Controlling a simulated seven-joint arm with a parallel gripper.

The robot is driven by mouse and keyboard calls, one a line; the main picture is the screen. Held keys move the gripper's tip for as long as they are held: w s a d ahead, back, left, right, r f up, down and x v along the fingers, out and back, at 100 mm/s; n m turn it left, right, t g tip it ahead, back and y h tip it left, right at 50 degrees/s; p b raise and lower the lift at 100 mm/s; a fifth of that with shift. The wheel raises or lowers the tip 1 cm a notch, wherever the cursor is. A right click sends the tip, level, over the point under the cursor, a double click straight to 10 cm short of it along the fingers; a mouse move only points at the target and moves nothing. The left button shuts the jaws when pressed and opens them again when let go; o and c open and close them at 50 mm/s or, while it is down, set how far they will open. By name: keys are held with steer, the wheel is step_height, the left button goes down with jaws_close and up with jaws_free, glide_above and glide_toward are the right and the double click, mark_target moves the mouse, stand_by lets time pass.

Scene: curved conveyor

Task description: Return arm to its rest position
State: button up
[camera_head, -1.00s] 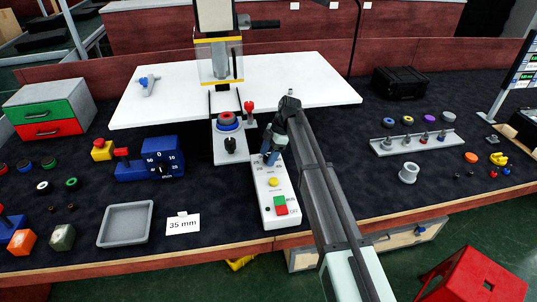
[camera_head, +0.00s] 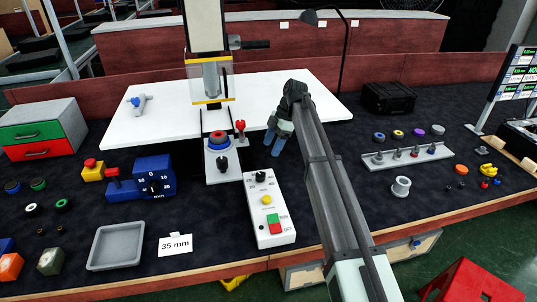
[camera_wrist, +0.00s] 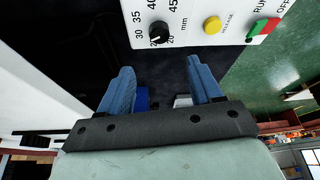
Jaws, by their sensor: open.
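My gripper (camera_head: 278,143) is raised above the bench, just right of the press and behind the white control box (camera_head: 268,214). Its two blue fingers are apart with nothing between them, as the wrist view also shows (camera_wrist: 157,85). The control box has a black dial, a yellow button and a green and red switch. In the wrist view the box (camera_wrist: 185,20) fills the top, with the dial pointer near the low numbers. My arm reaches in from the front edge.
The press (camera_head: 210,80) stands at the centre with a red and blue ring stack (camera_head: 219,140) on its base. A blue dial block (camera_head: 154,180), grey tray (camera_head: 117,246) and "35 mm" card (camera_head: 175,244) are left. A peg rack (camera_head: 408,153) and grey ring (camera_head: 401,187) are right.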

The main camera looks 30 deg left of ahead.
steer(key=shift+w+d+r, duration=0.15)
steer(key=shift+w+r, duration=0.05)
steer(key=shift+r, duration=0.4)
